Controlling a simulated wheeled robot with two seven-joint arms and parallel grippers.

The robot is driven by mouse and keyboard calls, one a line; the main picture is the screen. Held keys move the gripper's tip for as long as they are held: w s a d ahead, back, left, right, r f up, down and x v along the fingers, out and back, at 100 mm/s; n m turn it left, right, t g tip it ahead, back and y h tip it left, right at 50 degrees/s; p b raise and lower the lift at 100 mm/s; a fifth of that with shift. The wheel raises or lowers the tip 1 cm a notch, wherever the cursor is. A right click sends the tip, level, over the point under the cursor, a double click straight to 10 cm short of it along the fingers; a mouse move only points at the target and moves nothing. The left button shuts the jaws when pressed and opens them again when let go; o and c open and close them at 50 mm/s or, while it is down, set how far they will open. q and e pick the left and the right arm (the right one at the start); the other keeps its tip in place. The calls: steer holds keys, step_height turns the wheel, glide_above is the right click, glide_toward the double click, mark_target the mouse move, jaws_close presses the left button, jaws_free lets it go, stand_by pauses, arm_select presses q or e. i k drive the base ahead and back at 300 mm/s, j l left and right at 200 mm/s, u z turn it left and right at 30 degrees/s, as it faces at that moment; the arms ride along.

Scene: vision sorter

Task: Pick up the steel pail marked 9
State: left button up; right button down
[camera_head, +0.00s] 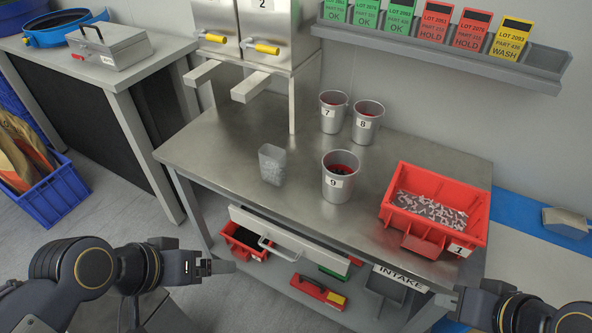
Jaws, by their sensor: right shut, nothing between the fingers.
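The steel pail marked 9 (336,192) stands upright on the steel table, with something dark and red inside. Its white label faces me. My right gripper (444,300) is at the lower right, low and apart from the pail, shut and empty. My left gripper (224,267) is at the lower left, in front of the table and well away from the pail. Its fingers are too small to tell whether they are open.
Pails 7 (329,119) and 8 (365,130) stand behind. A clear cup (271,168) is left of pail 9, and red bin 1 (395,222) is right of it. A drawer front (290,240) is below the table's front edge. Hoppers (262,40) stand at the back left.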

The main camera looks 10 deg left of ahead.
mark_target(342, 168)
steer(key=i+j+z, duration=0.1)
steer(key=j+z, duration=0.15)
steer(key=z, duration=0.15)
steer(key=i+j+z, duration=0.1)
steer(key=j+z, duration=0.5)
steer(key=z, duration=0.2)
